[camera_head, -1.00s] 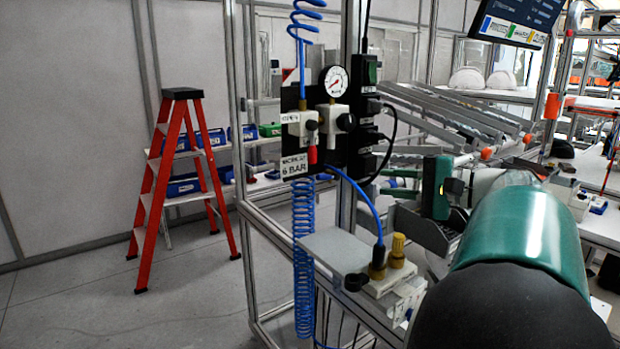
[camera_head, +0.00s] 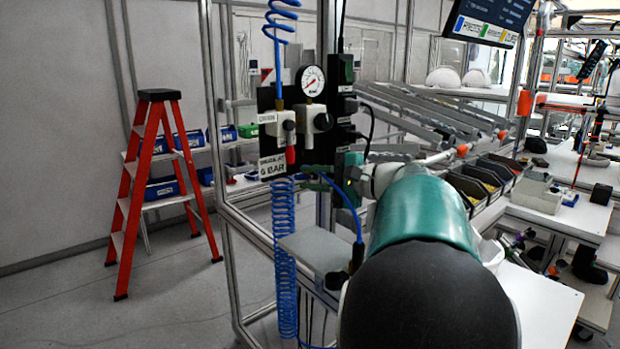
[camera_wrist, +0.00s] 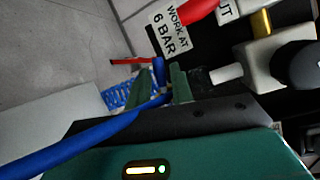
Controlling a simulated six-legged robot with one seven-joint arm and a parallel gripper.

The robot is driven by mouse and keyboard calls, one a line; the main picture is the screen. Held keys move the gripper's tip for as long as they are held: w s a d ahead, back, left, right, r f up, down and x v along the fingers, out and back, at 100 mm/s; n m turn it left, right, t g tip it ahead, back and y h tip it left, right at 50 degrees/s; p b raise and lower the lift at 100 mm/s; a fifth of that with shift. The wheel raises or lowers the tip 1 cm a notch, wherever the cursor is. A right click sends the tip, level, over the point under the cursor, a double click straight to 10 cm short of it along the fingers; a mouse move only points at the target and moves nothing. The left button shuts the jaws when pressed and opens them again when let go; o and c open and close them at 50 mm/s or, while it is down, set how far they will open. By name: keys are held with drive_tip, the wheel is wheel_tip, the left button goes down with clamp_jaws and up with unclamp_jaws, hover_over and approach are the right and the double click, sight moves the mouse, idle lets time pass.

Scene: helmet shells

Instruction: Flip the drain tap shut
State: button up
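A red lever-like part (camera_head: 290,155), which looks like the drain tap, hangs below a white valve body (camera_head: 271,124) on the black air panel. Its red end (camera_wrist: 200,10) shows at the top of the wrist view beside the "6 BAR" label (camera_wrist: 168,30). My gripper (camera_wrist: 160,84) has two dark green fingers with a gap between them, apart from the red part.
A pressure gauge (camera_head: 310,81) and black-knobbed regulator (camera_head: 315,120) are beside the valve. A coiled blue hose (camera_head: 284,255) hangs below. A grey shelf (camera_head: 312,248) and metal frame lie underneath.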

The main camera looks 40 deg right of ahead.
drive_tip(key=shift+w+a, duration=0.15)
drive_tip(key=shift+w, duration=0.2)
clamp_jaws()
drive_tip(key=shift+f+n+g+h, duration=0.35)
drive_tip(key=shift+n+h, duration=0.15)
drive_tip(key=shift+n, duration=0.5)
unclamp_jaws()
drive_tip(key=shift+s, duration=0.1)
